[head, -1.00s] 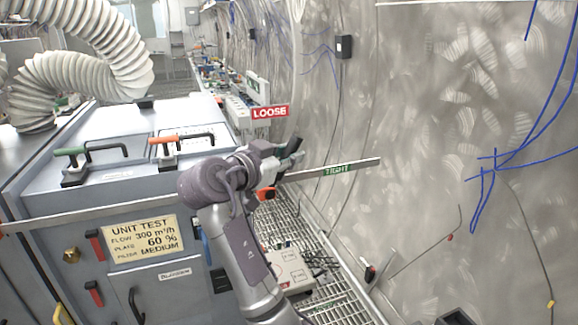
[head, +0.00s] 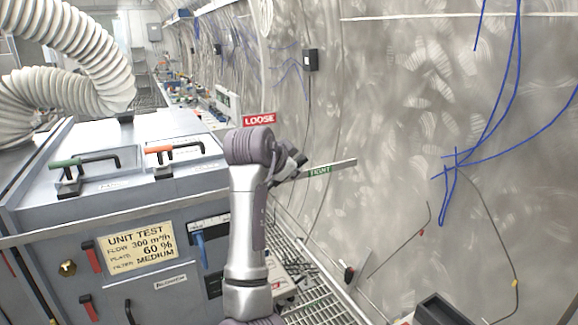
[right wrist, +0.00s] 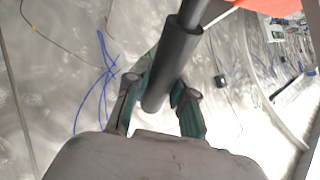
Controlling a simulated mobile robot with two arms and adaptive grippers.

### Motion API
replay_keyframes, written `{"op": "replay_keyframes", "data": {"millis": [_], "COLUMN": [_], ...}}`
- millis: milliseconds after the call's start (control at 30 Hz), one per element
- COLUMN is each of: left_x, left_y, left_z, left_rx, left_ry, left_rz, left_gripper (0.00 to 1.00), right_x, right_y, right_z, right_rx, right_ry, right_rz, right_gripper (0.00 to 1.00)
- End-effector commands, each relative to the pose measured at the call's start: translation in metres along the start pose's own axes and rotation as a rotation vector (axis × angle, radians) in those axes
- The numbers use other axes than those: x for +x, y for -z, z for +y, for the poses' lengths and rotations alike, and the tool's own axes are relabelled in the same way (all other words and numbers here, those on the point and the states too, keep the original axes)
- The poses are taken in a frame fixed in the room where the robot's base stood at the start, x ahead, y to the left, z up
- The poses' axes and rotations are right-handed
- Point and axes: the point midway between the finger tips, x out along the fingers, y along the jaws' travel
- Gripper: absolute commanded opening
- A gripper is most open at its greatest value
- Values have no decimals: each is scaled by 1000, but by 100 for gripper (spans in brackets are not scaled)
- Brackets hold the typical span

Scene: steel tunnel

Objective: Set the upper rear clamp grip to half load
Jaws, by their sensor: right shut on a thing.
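My right gripper (head: 292,163) is beyond the right end of the grey cabinet, between the red LOOSE sign (head: 259,119) and the green TIGHT label (head: 320,170), nearer TIGHT. In the right wrist view my right gripper (right wrist: 158,98) is shut around a black cylindrical grip (right wrist: 176,60), one finger on each side. An orange part (right wrist: 270,4) shows at the top edge there. The clamp's body is hidden behind my arm in the head view. My left gripper is not in view.
The grey cabinet (head: 60,225) has a green-handled clamp (head: 68,164) and an orange-handled clamp (head: 158,151) on top. A metal bar (head: 345,163) carries the TIGHT label. The tunnel wall (head: 400,100) with blue cables stands close on the right. Grating (head: 320,308) lies below.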

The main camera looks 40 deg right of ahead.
Motion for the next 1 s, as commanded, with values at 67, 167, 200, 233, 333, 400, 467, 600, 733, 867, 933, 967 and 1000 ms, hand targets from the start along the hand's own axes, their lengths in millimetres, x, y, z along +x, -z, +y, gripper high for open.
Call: {"op": "replay_keyframes", "data": {"millis": [67,167,200,233,333,400,467,600,733,867,933,967,1000], "left_x": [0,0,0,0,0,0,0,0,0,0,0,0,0], "left_y": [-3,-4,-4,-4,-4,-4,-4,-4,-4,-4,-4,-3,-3], "left_z": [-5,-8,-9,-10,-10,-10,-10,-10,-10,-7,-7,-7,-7], "left_rx": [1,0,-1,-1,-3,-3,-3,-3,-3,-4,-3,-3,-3], "left_ry": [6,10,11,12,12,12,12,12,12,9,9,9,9], "left_rz": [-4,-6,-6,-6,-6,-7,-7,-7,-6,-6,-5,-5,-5], "left_gripper": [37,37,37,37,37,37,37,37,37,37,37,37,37], "right_x": [1,1,1,1,1,1,1,1,1,-2,-9,-13,-20], "right_y": [0,0,0,0,0,0,0,0,0,0,0,0,0], "right_z": [1,1,1,1,1,1,1,1,1,0,0,0,0], "right_rx": [2,2,2,2,2,2,1,1,2,2,1,1,2], "right_ry": [-3,-4,-4,-4,-4,-4,-4,-3,-3,-1,0,0,2], "right_rz": [-3,-3,-3,-3,-2,-2,-2,-1,-1,-1,-1,-1,-1], "right_gripper": [0,0,0,0,0,32,42,51,51,51,51,51,51]}}
